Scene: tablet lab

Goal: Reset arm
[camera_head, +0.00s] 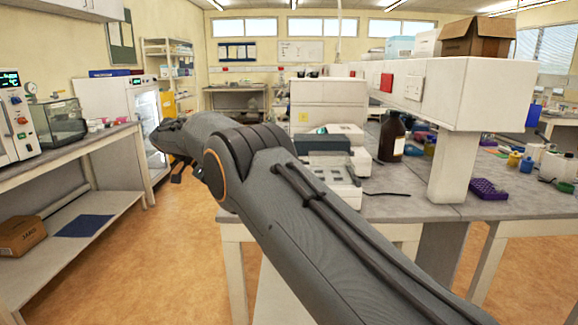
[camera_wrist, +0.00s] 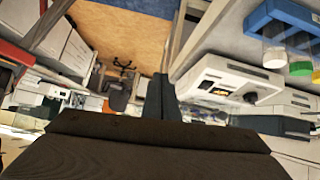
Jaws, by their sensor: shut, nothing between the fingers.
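My arm reaches from the lower right across the middle of the head view and bends at an elbow with an orange ring. My gripper (camera_head: 177,172) is at its far end, in the aisle in front of the glass-door fridge. In the wrist view my gripper (camera_wrist: 159,98) shows as two dark fingers pressed together with nothing between them. The wrist picture is steeply tilted.
A bench (camera_head: 400,208) on the right holds instruments, a brown bottle (camera_head: 392,137) and a purple rack (camera_head: 488,189). A white shelf unit (camera_head: 440,93) stands over it. A left bench (camera_head: 60,153) carries equipment. The floor (camera_head: 150,255) between is clear.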

